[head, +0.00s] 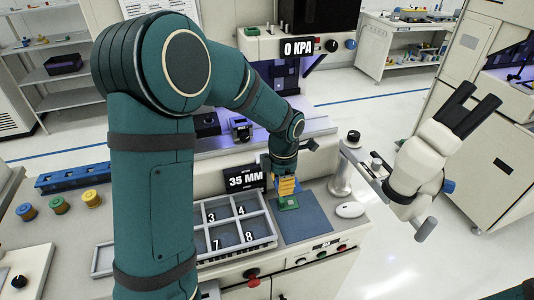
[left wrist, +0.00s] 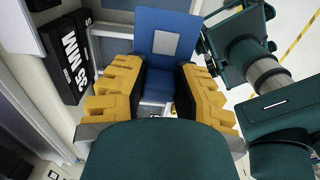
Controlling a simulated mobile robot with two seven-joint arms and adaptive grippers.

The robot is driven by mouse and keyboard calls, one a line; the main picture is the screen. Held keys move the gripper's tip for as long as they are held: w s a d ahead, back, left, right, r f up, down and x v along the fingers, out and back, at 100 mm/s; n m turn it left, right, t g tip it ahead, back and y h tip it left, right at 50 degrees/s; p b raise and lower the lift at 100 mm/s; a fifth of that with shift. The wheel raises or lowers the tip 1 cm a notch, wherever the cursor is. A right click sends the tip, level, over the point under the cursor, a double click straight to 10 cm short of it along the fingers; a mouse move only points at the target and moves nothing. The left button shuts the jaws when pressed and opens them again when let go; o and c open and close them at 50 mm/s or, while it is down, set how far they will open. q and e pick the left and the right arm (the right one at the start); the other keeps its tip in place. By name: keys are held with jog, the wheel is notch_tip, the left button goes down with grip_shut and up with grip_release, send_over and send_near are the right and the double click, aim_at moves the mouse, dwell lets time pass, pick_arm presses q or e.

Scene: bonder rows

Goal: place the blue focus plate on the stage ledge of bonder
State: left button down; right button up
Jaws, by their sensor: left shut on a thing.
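My left gripper (head: 286,187), with yellow fingers, is low over the bench front, beside the 35 MM sign. In the left wrist view its fingers (left wrist: 160,92) are shut on the blue focus plate (left wrist: 146,18), which has a pale grey square on its face. In the head view I cannot make out the plate apart from the gripper. A small green piece (head: 288,204) shows just below the fingertips, at the edge of a flat blue-grey pad (head: 308,226). I cannot tell whether they touch. No stage ledge can be made out with certainty. My right gripper is not in view.
A grey compartment tray (head: 237,248) with numbered cells stands left of the pad. The 35 MM sign (head: 246,178) is behind it. A white mouse-like object (head: 350,210) and a metal post (head: 342,178) are to the right. A white microscope-like head (head: 420,160) overhangs the aisle.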

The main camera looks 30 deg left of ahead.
pick_arm(q)
jog(key=p, duration=0.2)
send_over(263, 151)
jog(key=s+d, duration=0.1)
jog(key=s, duration=0.1)
jog(key=shift+s+d, duration=0.15)
jog(key=shift+s, duration=0.05)
notch_tip(263, 151, down, 4)
jog(key=shift+r, duration=0.25)
jog(key=shift+f, duration=0.1)
jog(key=c, duration=1.1)
grip_release()
jog(key=shift+r, duration=0.35)
notch_tip(263, 151, up, 12)
jog(key=shift+f, duration=0.2)
